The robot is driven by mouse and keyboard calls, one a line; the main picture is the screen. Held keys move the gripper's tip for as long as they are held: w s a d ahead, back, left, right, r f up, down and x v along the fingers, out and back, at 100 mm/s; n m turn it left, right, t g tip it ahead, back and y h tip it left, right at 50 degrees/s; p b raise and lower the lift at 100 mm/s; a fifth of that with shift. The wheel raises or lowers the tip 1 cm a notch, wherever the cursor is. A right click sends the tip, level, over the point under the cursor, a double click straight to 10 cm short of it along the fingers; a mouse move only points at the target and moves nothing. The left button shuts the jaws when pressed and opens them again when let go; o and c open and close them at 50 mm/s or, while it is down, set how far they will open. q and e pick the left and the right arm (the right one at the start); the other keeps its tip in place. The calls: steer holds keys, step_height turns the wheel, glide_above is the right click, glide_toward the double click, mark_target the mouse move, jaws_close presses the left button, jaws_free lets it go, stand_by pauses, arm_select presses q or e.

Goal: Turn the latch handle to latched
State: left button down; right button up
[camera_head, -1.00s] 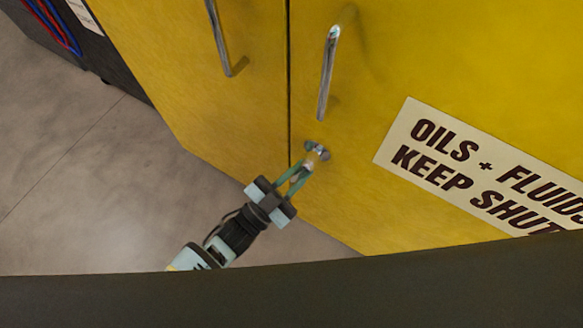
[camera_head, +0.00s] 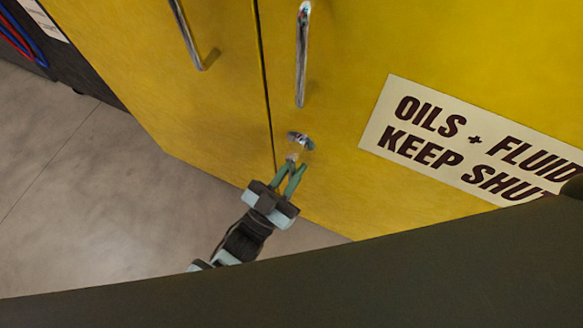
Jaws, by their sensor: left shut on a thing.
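The small silver latch handle (camera_head: 300,140) sits on the yellow cabinet's right door, just right of the seam and below the long door handle. My left gripper (camera_head: 292,163) reaches up from below, its green fingers close together at the lower end of the latch handle. The fingers are shut on the latch handle and hide part of it. The exact turn of the latch is too small to read. My right gripper is not in view.
The yellow cabinet doors (camera_head: 340,190) carry two long metal handles, one left (camera_head: 188,35) and one right (camera_head: 302,55). An "OILS + FLUIDS KEEP SHUT" sign (camera_head: 375,137) is on the right door. Grey floor (camera_head: 90,190) lies open at left. A dark surface crosses the bottom.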

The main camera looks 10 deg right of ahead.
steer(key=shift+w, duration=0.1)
arm_select(q)
steer(key=c, duration=1.4)
jaws_free()
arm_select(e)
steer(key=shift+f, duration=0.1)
arm_select(q)
steer(key=shift+s+a+f, duration=0.25)
steer(key=shift+s+a, duration=0.1)
steer(key=shift+s, duration=0.05)
steer(key=v, duration=0.6)
steer(key=shift+s+a+f, duration=0.15)
steer(key=shift+s+a, duration=0.05)
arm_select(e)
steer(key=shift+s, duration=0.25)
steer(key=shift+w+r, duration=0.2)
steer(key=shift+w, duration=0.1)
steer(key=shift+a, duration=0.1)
